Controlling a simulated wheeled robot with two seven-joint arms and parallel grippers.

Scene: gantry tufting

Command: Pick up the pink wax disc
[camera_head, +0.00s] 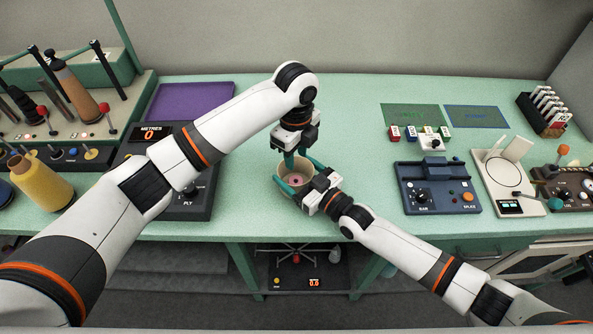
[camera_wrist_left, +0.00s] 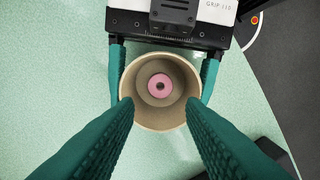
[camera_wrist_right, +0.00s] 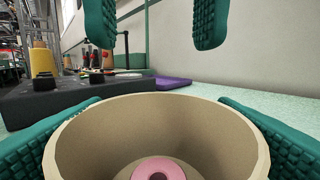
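The pink wax disc (camera_wrist_left: 160,86), a ring with a dark centre hole, lies at the bottom of a round beige cup (camera_wrist_left: 160,119). In the right wrist view the disc (camera_wrist_right: 158,170) shows low inside the cup (camera_wrist_right: 150,118). My right gripper (camera_head: 297,176) has its green fingers on opposite sides of the cup, seemingly touching its outer wall. My left gripper (camera_head: 296,158) points down above the cup with its fingers apart and nothing between them. In the right wrist view the left fingertips (camera_wrist_right: 155,45) hang above the rim.
A dark box with a METRES display (camera_head: 152,134) and a purple mat (camera_head: 190,100) are left of the cup. A dark blue device (camera_head: 437,187) and a white scale (camera_head: 505,178) stand to the right. The green table (camera_head: 355,135) is clear between. Its front edge is close to the cup.

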